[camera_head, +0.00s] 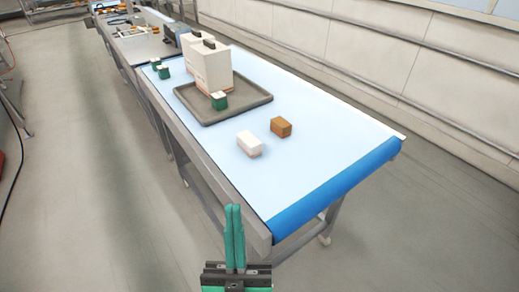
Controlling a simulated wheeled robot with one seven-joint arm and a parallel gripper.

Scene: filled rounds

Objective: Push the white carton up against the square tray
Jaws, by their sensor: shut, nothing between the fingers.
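The white carton (249,144) is a small white box with a pinkish-brown lower edge. It sits on the pale blue table top, nearer to me than the tray and apart from it. The square tray (247,111) is dark grey with a low rim. My gripper (234,207) is at the bottom of the view, below and nearer than the carton, by the table's near left corner. Its two green fingers point up in the picture and are shut together with nothing between them. It is clear of the carton.
A brown box (281,127) stands right of the carton. The tray bears large white boxes (207,66) and a green box (219,101). Small green boxes (163,72) stand beyond the tray at left. The blue-edged table (330,165) is bare at the near right.

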